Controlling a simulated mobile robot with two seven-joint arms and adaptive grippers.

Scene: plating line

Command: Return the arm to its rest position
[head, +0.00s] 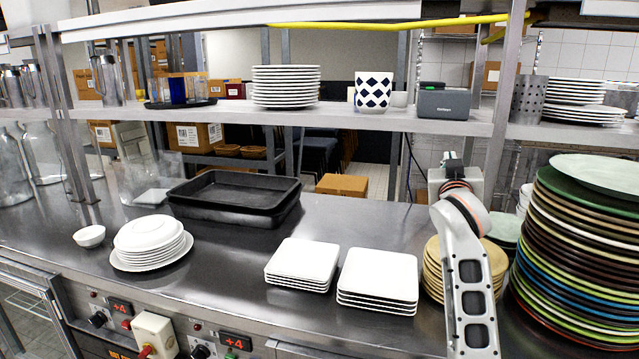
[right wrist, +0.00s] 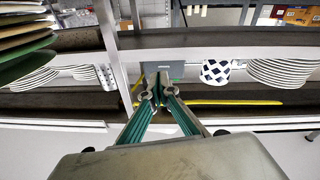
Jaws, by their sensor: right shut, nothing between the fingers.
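My right arm (head: 468,275) rises from the lower right in the head view, in front of the tan plates. My right gripper (head: 452,160) is at its top end, small and partly hidden by the wrist, below the shelf edge. In the right wrist view the right gripper (right wrist: 158,92) shows two teal-lined fingers meeting at the tips, shut and empty. The wrist picture is upside down. My left gripper is in neither view.
A tall stack of coloured plates (head: 580,260) stands right of my arm, and tan plates (head: 432,270) stand behind it. Square white plates (head: 378,275) lie to its left. The shelf (head: 350,119) above holds a grey box (head: 444,104) and a patterned cup (head: 373,92).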

